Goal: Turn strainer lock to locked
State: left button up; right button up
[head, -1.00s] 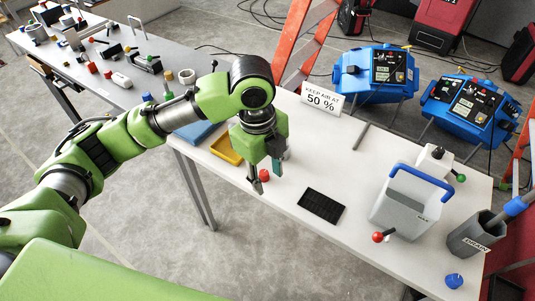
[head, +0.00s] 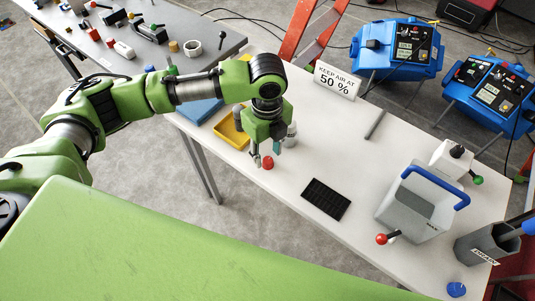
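A grey bin (head: 405,212) with a blue handle stands on the right part of the white table. A lever with a red ball (head: 382,239) sticks out of its lower left side. A white box (head: 452,160) with a black knob and a green ball (head: 477,180) stands behind it. I cannot tell which part is the strainer lock. My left gripper (head: 266,157) points down over the table's left part, its fingers apart and nothing visibly held. A small red knob (head: 267,163) shows at its fingertips; contact is unclear. My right gripper is not in view.
A black mat (head: 326,199) and a grey rod (head: 375,124) lie on the table. A dark grey drain container (head: 480,243) and a blue knob (head: 456,289) are at the right.

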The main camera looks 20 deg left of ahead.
pick_arm(q)
jog(key=shift+f, duration=1.05)
grip_shut()
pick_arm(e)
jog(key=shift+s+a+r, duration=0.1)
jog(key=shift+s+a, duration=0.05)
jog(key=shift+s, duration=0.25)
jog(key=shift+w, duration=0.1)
